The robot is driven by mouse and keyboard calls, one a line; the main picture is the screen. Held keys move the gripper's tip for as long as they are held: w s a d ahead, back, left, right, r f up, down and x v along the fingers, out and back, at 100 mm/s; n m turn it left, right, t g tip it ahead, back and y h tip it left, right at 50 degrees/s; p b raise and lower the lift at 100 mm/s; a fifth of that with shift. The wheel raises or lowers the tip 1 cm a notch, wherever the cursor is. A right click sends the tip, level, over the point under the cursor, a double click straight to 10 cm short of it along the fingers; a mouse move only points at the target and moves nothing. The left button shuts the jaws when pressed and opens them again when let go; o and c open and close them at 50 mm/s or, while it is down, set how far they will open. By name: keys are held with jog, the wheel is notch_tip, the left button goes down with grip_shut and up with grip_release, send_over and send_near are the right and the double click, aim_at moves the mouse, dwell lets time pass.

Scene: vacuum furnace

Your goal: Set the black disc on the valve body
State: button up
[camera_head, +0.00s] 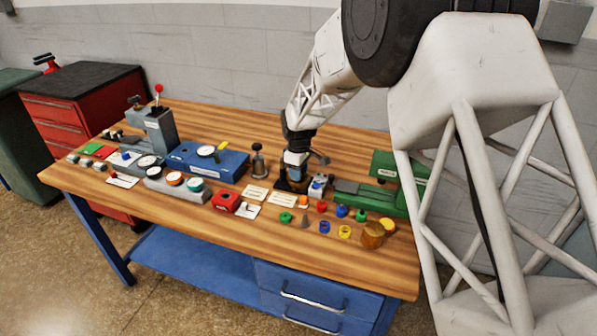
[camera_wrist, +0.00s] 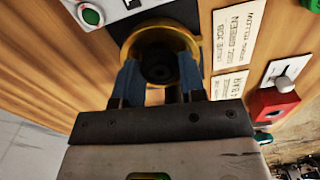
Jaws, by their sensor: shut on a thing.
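In the wrist view, a dark round piece, which looks like the black disc (camera_wrist: 159,60), sits between the two blue fingers of my gripper (camera_wrist: 160,75). The fingers are shut on it. A brass ring (camera_wrist: 160,29), seemingly the valve body, surrounds the disc in this view and stands on a black base. I cannot tell whether the disc touches the brass or is just above it. In the head view my gripper (camera_head: 294,178) points down over the black base at the table's middle right; the disc and the brass ring are mostly hidden there.
A grey box with a blue knob (camera_head: 318,186) stands close right of my gripper. Label plates (camera_head: 255,193) and a red switch box (camera_head: 226,201) lie to the left. Several small coloured parts and an amber cylinder (camera_head: 373,235) are in front. A green machine (camera_head: 385,198) stands right.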

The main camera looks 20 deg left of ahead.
jog(key=shift+s+d+f, duration=0.1)
jog(key=shift+s+f, duration=0.05)
jog(key=shift+f, duration=0.55)
jog(key=o, duration=0.8)
jog(key=shift+f, duration=0.1)
jog(key=shift+c, duration=1)
jog(key=shift+r, duration=0.7)
jog(key=shift+o, duration=1.1)
jog(key=shift+r, duration=3.5)
